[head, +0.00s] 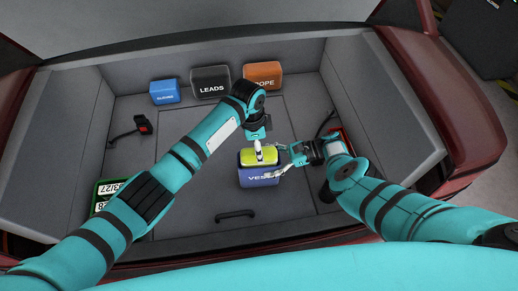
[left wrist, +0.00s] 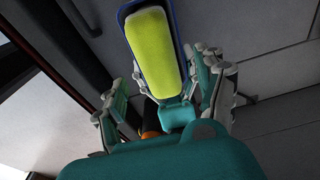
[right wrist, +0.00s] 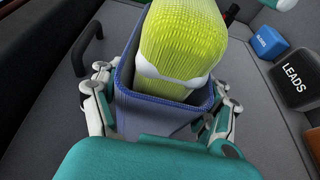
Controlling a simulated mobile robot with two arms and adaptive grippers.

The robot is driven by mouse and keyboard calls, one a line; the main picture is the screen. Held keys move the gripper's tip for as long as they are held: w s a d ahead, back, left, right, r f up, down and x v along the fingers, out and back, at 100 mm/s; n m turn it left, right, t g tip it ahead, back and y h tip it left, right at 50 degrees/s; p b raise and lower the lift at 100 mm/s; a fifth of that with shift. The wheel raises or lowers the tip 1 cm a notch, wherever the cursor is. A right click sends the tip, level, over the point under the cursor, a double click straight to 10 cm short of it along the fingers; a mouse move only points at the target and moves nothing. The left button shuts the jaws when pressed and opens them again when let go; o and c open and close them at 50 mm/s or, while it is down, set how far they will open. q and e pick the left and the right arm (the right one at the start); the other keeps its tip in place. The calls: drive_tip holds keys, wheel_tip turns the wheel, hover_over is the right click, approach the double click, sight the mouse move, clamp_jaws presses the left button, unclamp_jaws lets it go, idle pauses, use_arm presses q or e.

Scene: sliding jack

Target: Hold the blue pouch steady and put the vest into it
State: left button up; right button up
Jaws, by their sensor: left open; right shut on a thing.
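The blue pouch (head: 261,178) stands on the grey trunk floor, with its lettering facing the front edge. The yellow-green vest (head: 262,156) is a rolled bundle sitting in the pouch mouth, its top showing above the rim. In the right wrist view the vest (right wrist: 180,45) bulges out of the open pouch (right wrist: 160,110). My left gripper (head: 258,143) is open just above and behind the vest; in the left wrist view its fingers are spread beside the vest (left wrist: 157,45). My right gripper (head: 285,162) is shut on the pouch from the right side.
Three pouches stand along the back: a small blue one (head: 165,91), a black LEADS one (head: 210,81) and an orange ROPE one (head: 262,75). A green crate (head: 108,188) with plates is at left. A dark handle (head: 235,215) is on the floor in front.

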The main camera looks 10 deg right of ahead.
use_arm(q)
drive_tip(key=shift+r, duration=2.7)
use_arm(e)
drive_tip(key=o, duration=1.5)
drive_tip(key=shift+c, duration=0.2)
drive_tip(key=v, duration=1.2)
